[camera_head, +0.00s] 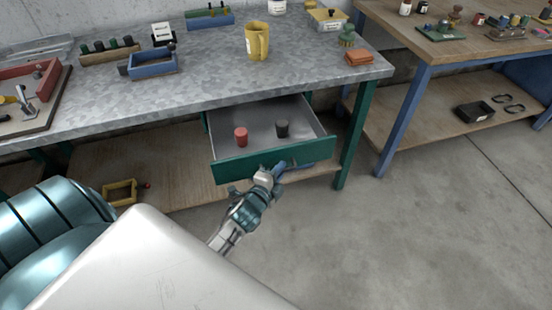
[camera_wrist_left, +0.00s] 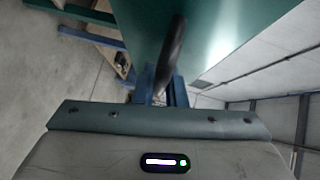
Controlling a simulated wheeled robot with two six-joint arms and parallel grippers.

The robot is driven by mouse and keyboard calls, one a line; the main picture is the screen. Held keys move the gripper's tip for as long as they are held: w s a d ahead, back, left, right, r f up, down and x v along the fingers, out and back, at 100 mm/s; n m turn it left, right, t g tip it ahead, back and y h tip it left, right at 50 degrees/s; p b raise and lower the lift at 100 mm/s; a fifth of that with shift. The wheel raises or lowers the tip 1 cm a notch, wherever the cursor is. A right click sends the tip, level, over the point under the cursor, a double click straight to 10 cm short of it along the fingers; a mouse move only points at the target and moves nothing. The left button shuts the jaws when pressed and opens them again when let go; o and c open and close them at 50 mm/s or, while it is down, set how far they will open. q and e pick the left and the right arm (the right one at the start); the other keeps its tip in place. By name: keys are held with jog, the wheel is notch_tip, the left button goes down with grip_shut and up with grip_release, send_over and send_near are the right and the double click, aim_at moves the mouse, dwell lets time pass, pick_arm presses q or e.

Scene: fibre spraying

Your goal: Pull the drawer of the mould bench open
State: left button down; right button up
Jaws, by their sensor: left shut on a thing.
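The mould bench (camera_head: 210,75) has a grey speckled top and green legs. Its green-fronted drawer (camera_head: 235,168) stands out from under the top, open, with its grey inside showing. A red cylinder (camera_head: 241,137) and a dark cylinder (camera_head: 282,128) stand in it. My left gripper (camera_head: 274,174) is at the drawer front, right of its middle. In the left wrist view its blue fingers (camera_wrist_left: 162,88) are shut on the dark bar handle (camera_wrist_left: 172,55) of the green front. In the head view the handle is mostly hidden by the gripper. My right gripper is not in view.
A yellow mug (camera_head: 257,40), a blue tray (camera_head: 153,64) and an orange block (camera_head: 359,58) are on the bench top. A second, blue-legged table (camera_head: 450,45) stands at right. The floor (camera_head: 400,235) in front is clear.

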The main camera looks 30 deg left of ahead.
pick_arm(q)
jog(key=shift+s+d, duration=0.8)
jog(key=shift+d, duration=0.1)
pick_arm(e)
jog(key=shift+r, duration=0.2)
pick_arm(q)
jog(key=c, duration=1.5)
grip_release()
jog(key=s+r+b, duration=0.1)
jog(key=s+b, duration=0.1)
jog(key=s, duration=0.8)
jog(key=shift+s+d+r+b, duration=0.25)
jog(key=shift+s+d+b, duration=0.05)
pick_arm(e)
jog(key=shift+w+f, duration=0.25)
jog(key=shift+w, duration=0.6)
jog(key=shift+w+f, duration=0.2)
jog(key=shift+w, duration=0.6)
pick_arm(q)
jog(key=shift+f, duration=0.1)
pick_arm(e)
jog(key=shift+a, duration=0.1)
